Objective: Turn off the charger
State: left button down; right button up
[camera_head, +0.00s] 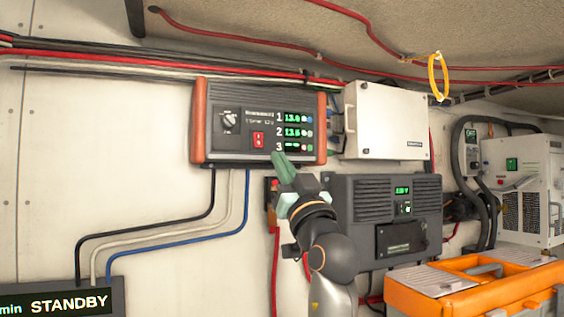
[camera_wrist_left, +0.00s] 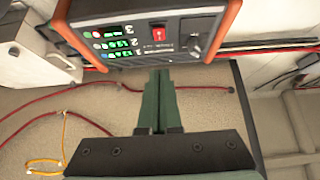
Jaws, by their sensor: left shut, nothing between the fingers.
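The charger (camera_head: 207,148) is a dark wall unit with orange end caps. I cannot tell whether the fingertips touch the charger. My right gripper is not in view.
A white box (camera_head: 385,121) is mounted right of the charger. A dark grey unit (camera_head: 356,210) hangs below it, behind my arm. An orange case (camera_head: 450,302) stands at lower right, and a STANDBY display (camera_head: 60,290) at lower left. Cables run below the charger.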

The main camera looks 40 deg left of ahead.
aim_at(259, 141)
pick_arm(q)
jog(key=w+a+r+p, duration=0.1)
jog(key=a, duration=0.1)
jog(key=w+a+r+p, duration=0.1)
jog(key=a, duration=0.2)
jog(key=w+a+r+p, duration=0.1)
jog(key=a, duration=0.1)
jog(key=shift+w+a+r, duration=0.15)
jog(key=shift+w+r, duration=0.15)
jog(key=shift+w, duration=0.05)
jog(key=shift+w+a+f, duration=0.1)
jog(key=shift+w+a, duration=0.1)
jog(key=shift+a, duration=0.1)
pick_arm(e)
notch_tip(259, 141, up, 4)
pick_arm(q)
jog(key=f+b, duration=0.1)
jog(key=b, duration=0.2)
jog(key=shift+a+y, duration=0.3)
jog(key=shift+y, duration=0.1)
jog(key=shift+w+r+p, duration=0.2)
jog(key=shift+r+p, duration=0.1)
jog(key=shift+r, duration=0.05)
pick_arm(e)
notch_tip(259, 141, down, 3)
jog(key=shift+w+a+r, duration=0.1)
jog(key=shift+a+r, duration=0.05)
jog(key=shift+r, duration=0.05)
pick_arm(q)
jog(key=shift+s, duration=0.1)
